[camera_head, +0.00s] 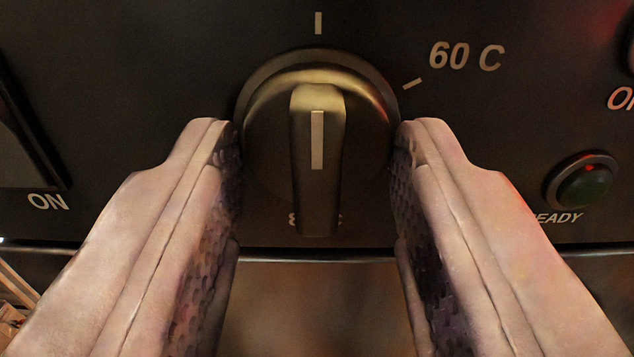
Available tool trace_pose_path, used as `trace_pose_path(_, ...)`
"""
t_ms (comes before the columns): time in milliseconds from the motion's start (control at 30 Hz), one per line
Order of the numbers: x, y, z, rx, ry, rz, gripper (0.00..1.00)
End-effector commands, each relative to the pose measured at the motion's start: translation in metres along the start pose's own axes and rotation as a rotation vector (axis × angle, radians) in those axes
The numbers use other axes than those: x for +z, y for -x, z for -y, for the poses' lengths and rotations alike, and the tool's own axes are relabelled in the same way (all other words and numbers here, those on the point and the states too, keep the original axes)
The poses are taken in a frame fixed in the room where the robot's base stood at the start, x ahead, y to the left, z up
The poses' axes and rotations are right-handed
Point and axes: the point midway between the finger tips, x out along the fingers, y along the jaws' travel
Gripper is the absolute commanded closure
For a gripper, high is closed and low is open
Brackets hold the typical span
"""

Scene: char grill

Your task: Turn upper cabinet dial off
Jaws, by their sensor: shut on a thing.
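The dial (318,150) is a round dark knob with a raised grip bar on a black panel, in the upper middle of the head camera view. The white line on its bar is upright and lines up with the white tick (318,23) above it. A "60 C" mark (466,57) is at its upper right, and another label below is mostly hidden by the bar. My gripper (316,145) has one pale finger on each side of the dial, with dark textured pads facing in. It is shut on the dial's round rim.
A switch (25,140) with an "ON" label is at the left of the panel (150,60). A green indicator light (583,187) marked "READY" is at the right. Part of another control shows at the upper right edge. The panel's lower edge runs just below the dial.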

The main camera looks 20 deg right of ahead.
Motion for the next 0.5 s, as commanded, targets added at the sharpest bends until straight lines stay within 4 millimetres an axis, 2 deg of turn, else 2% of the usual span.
trace_pose_path(400, 0.0036, 0.0003, 0.0003, -0.001, 0.009, 0.007, 0.85)
trace_pose_path(433, 0.0036, 0.0003, 0.0003, -0.001, 0.009, 0.007, 0.53)
trace_pose_path(500, 0.0035, 0.0002, 0.0003, -0.001, 0.009, 0.007, 0.37)
